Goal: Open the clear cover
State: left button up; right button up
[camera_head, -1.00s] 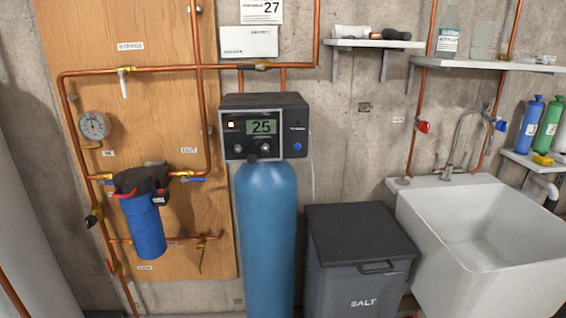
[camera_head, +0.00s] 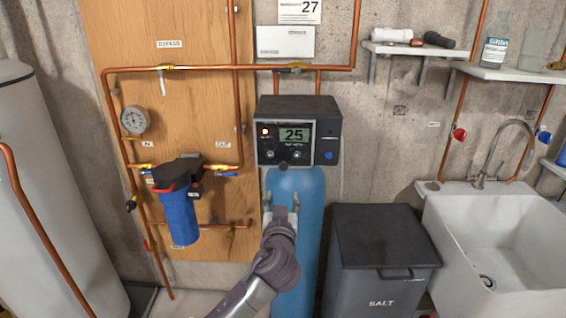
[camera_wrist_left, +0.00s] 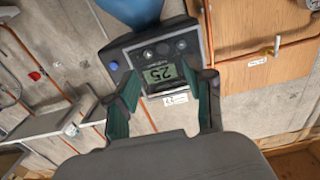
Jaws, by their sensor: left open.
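The control head (camera_head: 298,133) is a dark box on top of a blue tank. Its display reads 25, with knobs below and a blue button to the right. A pale-edged clear cover (camera_head: 284,157) appears to lie flat over the display and knobs; its pane is hard to make out. My left gripper (camera_head: 281,206) is in front of the tank, below the control head. In the left wrist view, its fingers (camera_wrist_left: 170,80) are apart and empty, with the control head (camera_wrist_left: 187,46) upside down beyond them. My right gripper is not in view.
The blue tank (camera_head: 309,235) stands beside a dark salt bin (camera_head: 384,237) and a white sink (camera_head: 500,240). Copper pipes and a blue filter (camera_head: 181,215) are on the wooden board at left. A pale tank (camera_head: 40,200) stands far left.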

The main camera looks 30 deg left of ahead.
aim_at(283, 167)
pick_arm(q)
jog(key=p+x, duration=0.1)
jog(key=x, duration=0.3)
jog(key=r+p+x, duration=0.1)
jog(key=x, duration=0.3)
jog(key=p+x, duration=0.2)
jog(key=x, duration=0.2)
jog(key=shift+w+a+r, duration=0.1)
jog(key=shift+a+r, duration=0.05)
jog(key=shift+r, duration=0.1)
jog(key=shift+w+a+f, duration=0.15)
jog(key=shift+w+a, duration=0.25)
jog(key=shift+w, duration=0.2)
grip_shut()
